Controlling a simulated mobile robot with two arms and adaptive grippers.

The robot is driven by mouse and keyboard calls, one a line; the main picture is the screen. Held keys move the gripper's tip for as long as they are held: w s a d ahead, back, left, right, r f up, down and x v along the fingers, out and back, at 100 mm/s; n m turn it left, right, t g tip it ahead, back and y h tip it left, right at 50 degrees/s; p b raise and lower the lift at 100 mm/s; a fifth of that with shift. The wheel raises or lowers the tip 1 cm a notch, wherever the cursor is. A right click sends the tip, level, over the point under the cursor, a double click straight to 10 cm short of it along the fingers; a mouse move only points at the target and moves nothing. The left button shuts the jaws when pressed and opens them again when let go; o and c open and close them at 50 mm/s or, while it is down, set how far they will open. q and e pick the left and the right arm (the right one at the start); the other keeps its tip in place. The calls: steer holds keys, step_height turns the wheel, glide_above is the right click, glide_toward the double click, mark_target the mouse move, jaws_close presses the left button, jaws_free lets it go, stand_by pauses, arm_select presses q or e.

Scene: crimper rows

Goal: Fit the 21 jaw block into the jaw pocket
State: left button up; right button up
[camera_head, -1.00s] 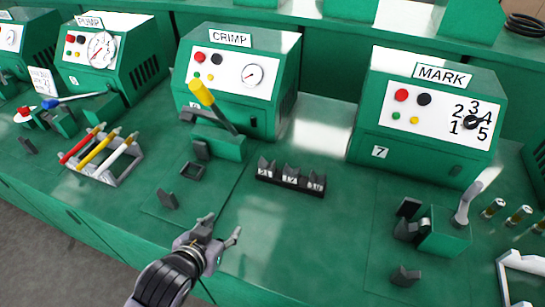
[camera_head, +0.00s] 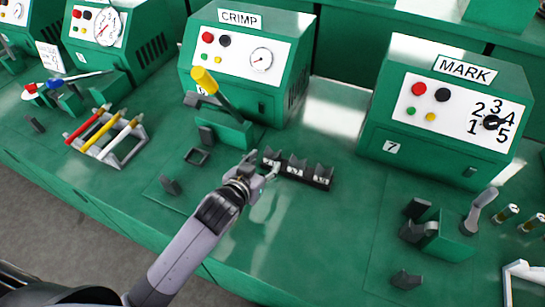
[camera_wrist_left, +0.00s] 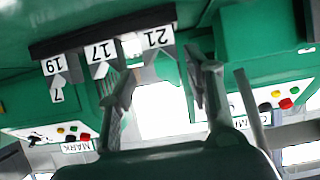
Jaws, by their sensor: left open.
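Three dark jaw blocks stand in a black rack. The 21 jaw block (camera_head: 270,159) is at its left end, beside the 17 block (camera_head: 295,167) and the 19 block (camera_head: 321,176). My left gripper (camera_head: 262,166) is open and empty, close by the 21 block and partly covering it. In the left wrist view the 21 label (camera_wrist_left: 157,38) shows upside down, beyond the open fingers (camera_wrist_left: 163,88). A small dark square frame (camera_head: 193,163) lies in front of the crimper; I cannot tell whether it is the jaw pocket. My right gripper is not in view.
The CRIMP machine (camera_head: 240,55) stands behind, with a yellow-handled lever press (camera_head: 228,130) before it. A loose dark block (camera_head: 170,185) is on the bench at left. The MARK machine (camera_head: 440,115) stands at right. Bench in front of the rack is clear.

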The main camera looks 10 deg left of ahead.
mark_target(270, 159)
arm_select(q)
steer(key=shift+p+x, duration=0.35)
steer(key=shift+x, duration=2.6)
steer(key=shift+f, duration=0.1)
steer(key=shift+s, duration=0.1)
steer(key=shift+c, duration=0.3)
jaws_close()
